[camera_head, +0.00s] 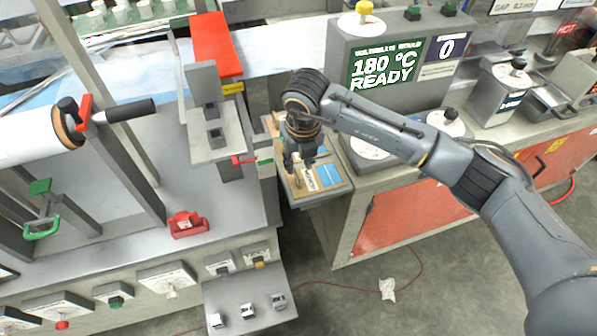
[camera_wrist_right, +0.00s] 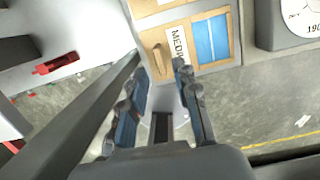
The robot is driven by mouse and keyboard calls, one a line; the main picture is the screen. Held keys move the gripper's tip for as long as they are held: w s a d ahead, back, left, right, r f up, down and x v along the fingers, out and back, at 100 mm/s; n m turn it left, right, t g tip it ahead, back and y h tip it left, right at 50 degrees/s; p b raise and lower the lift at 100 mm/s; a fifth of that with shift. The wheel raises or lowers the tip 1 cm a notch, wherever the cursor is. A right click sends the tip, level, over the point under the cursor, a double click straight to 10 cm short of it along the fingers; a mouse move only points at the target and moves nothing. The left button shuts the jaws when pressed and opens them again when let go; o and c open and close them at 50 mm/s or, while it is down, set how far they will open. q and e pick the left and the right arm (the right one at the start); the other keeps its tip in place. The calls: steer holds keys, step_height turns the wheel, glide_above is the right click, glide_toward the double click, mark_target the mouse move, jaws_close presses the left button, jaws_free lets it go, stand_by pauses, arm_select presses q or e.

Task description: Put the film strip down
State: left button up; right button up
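No film strip can be made out for certain. The label there starts with "MEDI", beside a tan handle-like block (camera_wrist_right: 158,56). My left gripper is not in view.
A grey unit reading "180 °C READY" (camera_head: 383,66) stands behind my right arm. Left are a grey machine (camera_head: 130,215) with a white roll (camera_head: 28,142) and a red block (camera_head: 187,224). A small shelf (camera_head: 245,290) holds several white pieces. A red cord crosses the floor.

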step_height(320, 180, up, 6)
steer(key=s+b, duration=0.1)
steer(key=shift+d+r, duration=0.2)
steer(key=shift+a+f, duration=0.1)
stand_by(1.3)
